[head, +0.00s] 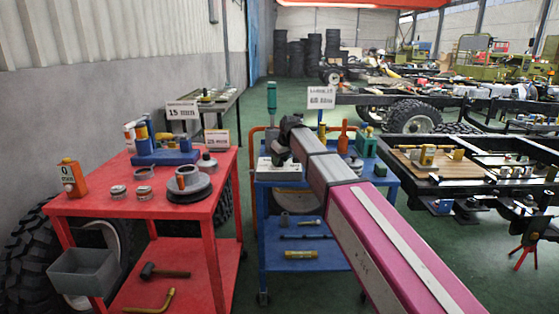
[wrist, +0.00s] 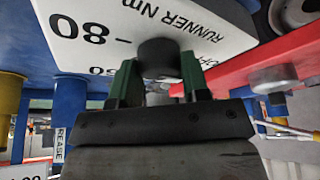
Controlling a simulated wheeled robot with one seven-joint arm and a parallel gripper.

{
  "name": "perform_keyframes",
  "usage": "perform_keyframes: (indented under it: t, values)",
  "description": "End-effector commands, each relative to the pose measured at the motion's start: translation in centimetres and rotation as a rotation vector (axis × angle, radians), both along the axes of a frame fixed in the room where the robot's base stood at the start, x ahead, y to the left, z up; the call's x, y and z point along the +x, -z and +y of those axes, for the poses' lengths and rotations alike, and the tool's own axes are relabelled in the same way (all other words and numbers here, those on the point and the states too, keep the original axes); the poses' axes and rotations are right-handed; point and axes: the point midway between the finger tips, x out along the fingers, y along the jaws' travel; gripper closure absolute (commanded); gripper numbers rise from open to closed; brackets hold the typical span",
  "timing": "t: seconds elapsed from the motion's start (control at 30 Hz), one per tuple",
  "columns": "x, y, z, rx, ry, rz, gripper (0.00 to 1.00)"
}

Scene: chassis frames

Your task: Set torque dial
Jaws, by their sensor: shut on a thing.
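In the wrist view a white plate (wrist: 90,30) carries the printed words "RUNNER Nm" and scale numbers, including 80 and 60. A dark round dial knob (wrist: 158,56) stands on the plate. My gripper (wrist: 158,84) has its two green fingers on either side of the knob, shut on it. The knob's pointer and its set value cannot be made out. In the head view my arm reaches over the blue cart (head: 317,262) to a white-topped box (head: 278,171) at its left. There my wrist hides the knob and the fingers.
A red cart (head: 110,206) with cans, a grey disc (head: 190,192) and a blue block stands close on the left. Orange and green bottles (head: 343,137) stand on the blue cart behind my arm. A black chassis frame (head: 470,185) with parts lies at right.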

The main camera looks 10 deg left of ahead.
Motion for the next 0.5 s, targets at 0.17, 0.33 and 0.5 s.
perform_keyframes:
  t: [0.17, 0.33, 0.5]
  values:
    - [0.05, -0.02, 0.01, 0.001, -0.068, 0.001, 0.81]
    - [0.02, 0.00, 0.00, 0.001, -0.099, 0.002, 0.81]
    - [0.01, 0.00, -0.01, 0.000, -0.110, 0.001, 0.81]
